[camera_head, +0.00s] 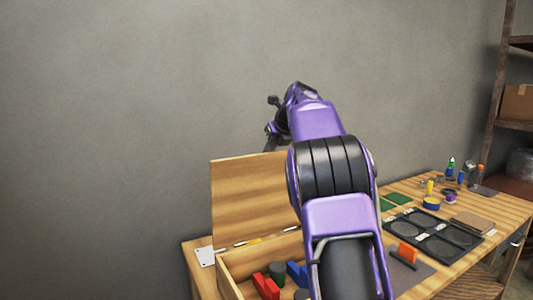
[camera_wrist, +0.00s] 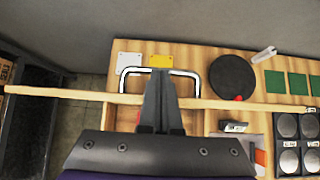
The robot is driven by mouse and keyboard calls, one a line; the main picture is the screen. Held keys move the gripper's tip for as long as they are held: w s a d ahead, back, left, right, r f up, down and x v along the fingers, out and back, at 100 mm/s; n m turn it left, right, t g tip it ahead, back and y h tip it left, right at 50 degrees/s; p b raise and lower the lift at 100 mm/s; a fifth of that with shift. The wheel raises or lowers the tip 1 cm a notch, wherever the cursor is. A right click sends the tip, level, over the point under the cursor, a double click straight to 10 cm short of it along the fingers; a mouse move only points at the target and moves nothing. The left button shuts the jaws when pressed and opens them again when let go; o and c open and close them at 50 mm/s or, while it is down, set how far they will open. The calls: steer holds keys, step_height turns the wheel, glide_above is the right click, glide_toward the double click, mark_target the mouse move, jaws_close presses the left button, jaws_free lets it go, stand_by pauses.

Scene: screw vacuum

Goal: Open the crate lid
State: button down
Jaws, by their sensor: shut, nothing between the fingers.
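The crate lid (camera_head: 245,195) is a wooden panel standing raised, near upright, at the back of the open wooden crate (camera_head: 230,280). In the wrist view the lid shows nearly edge-on as a long wooden strip (camera_wrist: 60,93). A U-shaped metal handle (camera_wrist: 125,70) spans both sides of my fingers. My gripper (camera_wrist: 160,74) is shut and empty, crossing the lid's edge inside the handle's outline; I cannot tell if it touches either. In the head view my gripper (camera_head: 272,130) is small and partly hidden, just above the lid's top edge.
On the workbench to the right lie a black tray with round recesses (camera_head: 435,234), an orange piece (camera_head: 407,252) and small bottles (camera_head: 461,177). The grey wall stands behind; a shelf is far right.

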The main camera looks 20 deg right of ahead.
steer(key=v, duration=1.5)
steer(key=shift+r, duration=0.25)
steer(key=shift+s, duration=0.15)
